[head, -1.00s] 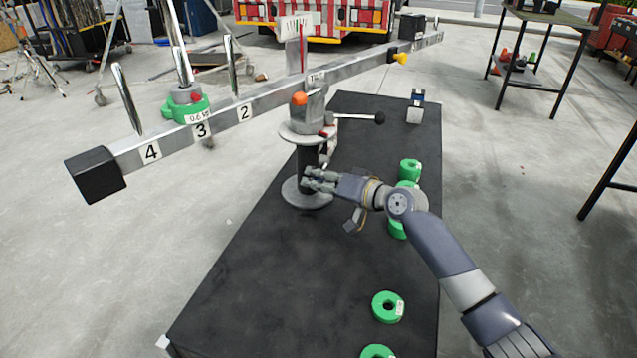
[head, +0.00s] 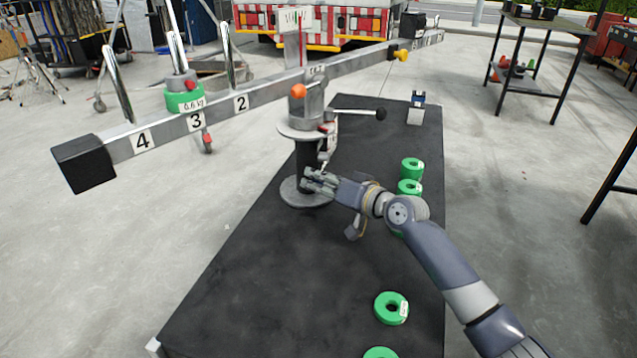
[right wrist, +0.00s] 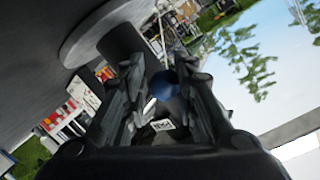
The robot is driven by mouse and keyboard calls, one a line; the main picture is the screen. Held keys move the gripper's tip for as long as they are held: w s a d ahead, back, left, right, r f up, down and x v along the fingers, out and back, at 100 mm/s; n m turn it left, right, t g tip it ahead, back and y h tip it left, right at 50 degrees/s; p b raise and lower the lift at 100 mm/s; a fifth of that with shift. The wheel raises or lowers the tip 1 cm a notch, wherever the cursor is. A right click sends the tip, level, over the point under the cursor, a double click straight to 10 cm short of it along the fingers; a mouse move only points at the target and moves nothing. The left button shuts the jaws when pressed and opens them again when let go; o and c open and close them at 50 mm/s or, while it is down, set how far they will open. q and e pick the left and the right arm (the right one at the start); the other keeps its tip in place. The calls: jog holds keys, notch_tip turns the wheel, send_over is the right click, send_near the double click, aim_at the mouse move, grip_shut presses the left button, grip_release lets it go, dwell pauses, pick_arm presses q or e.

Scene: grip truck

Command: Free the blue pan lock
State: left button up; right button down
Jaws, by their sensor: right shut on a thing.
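A balance with a long grey beam (head: 270,95) stands on a round-footed post (head: 305,192) on the black table. My right gripper (head: 316,178) is low beside the post, just above its foot, in the head view. In the right wrist view, the blue ball knob of the pan lock (right wrist: 165,84) lies between the fingers of my right gripper (right wrist: 168,76), which are shut on it. In the head view the fingers hide this knob. My left gripper is not in view.
A green weight (head: 184,99) marked 0.6 kg sits on a peg near mark 3. A black-knobbed lever (head: 380,114) and an orange knob (head: 299,91) are higher on the balance. Green ring weights (head: 391,308) lie on the black table (head: 270,270); its left front is bare.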

jog(key=shift+w+d+r, duration=0.15)
jog(key=shift+r, duration=0.55)
jog(key=c, duration=1.2)
grip_release()
jog(key=shift+f, duration=0.25)
jog(key=v, duration=1.2)
jog(key=shift+s, duration=0.25)
jog(key=shift+f, duration=0.1)
